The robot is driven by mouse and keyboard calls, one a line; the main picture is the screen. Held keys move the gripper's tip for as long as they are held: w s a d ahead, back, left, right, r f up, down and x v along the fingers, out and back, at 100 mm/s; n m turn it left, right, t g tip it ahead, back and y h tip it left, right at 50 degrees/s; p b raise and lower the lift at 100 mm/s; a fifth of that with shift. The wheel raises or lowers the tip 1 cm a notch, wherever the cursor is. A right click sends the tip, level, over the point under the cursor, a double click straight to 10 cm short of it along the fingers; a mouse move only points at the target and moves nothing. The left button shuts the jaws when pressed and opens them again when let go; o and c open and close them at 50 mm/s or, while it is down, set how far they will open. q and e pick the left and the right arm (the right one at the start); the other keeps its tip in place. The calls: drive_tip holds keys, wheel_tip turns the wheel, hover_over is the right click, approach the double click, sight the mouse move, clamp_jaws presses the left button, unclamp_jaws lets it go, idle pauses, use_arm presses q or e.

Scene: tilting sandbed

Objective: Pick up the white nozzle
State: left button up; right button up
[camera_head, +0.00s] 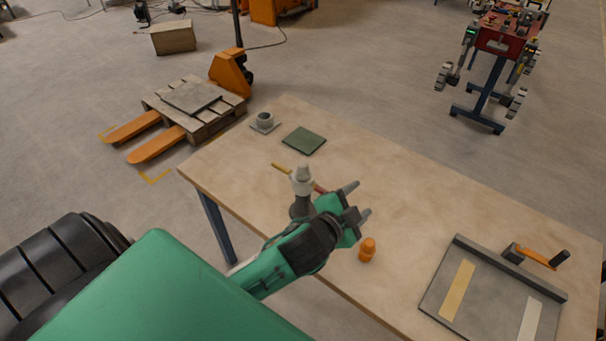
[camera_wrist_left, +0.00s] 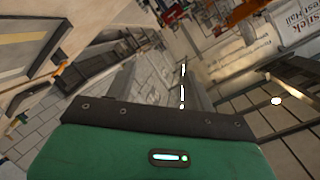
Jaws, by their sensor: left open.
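The white nozzle (camera_head: 303,178) is a pale, stepped, tapering piece in the head view. It stands upright over a dark grey base (camera_head: 299,209) on the table. My left gripper (camera_head: 359,202) is open and empty, to the right of the nozzle. Its fingers point right, away from the nozzle, and its green wrist partly covers the table beside the dark base. I cannot tell whether wrist and base touch. The left wrist view does not clearly show the nozzle. My right gripper is not in view.
An orange nozzle-like piece (camera_head: 367,251) stands near the table's front edge. A grey tray (camera_head: 428,298) with strips and an orange-handled crank (camera_head: 537,257) lies at the right. A green mat (camera_head: 304,140) and small grey cup (camera_head: 265,119) are at the back left. The middle-right tabletop (camera_head: 430,200) is clear.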

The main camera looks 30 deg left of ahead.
use_arm(q)
drive_tip(key=w+d+r+m+g+h, duration=0.25)
drive_tip(key=d+r+m+h, duration=1.35)
drive_tip(key=m, duration=0.9)
drive_tip(key=m+g+y, duration=1.3)
drive_tip(key=m+y, duration=0.5)
drive_tip(key=m, duration=0.2)
hover_over(303, 164)
wheel_tip(303, 164, down, 9)
drive_tip(key=shift+t, duration=0.25)
drive_tip(key=f+p, duration=0.1)
drive_tip(key=f, duration=0.1)
drive_tip(key=f+p, duration=0.1)
drive_tip(key=f, duration=0.2)
drive_tip(key=f+p, duration=0.1)
drive_tip(key=f, duration=0.1)
drive_tip(key=shift+s+d+f, duration=0.1)
drive_tip(key=shift+d+f, duration=0.2)
drive_tip(key=shift+f, duration=0.05)
drive_tip(key=f+p, duration=0.2)
drive_tip(key=f, duration=0.1)
drive_tip(key=f+p, duration=0.1)
drive_tip(key=p, duration=0.1)
drive_tip(key=shift+a+f, duration=0.3)
drive_tip(key=shift+a, duration=0.05)
drive_tip(key=shift+f, duration=0.45)
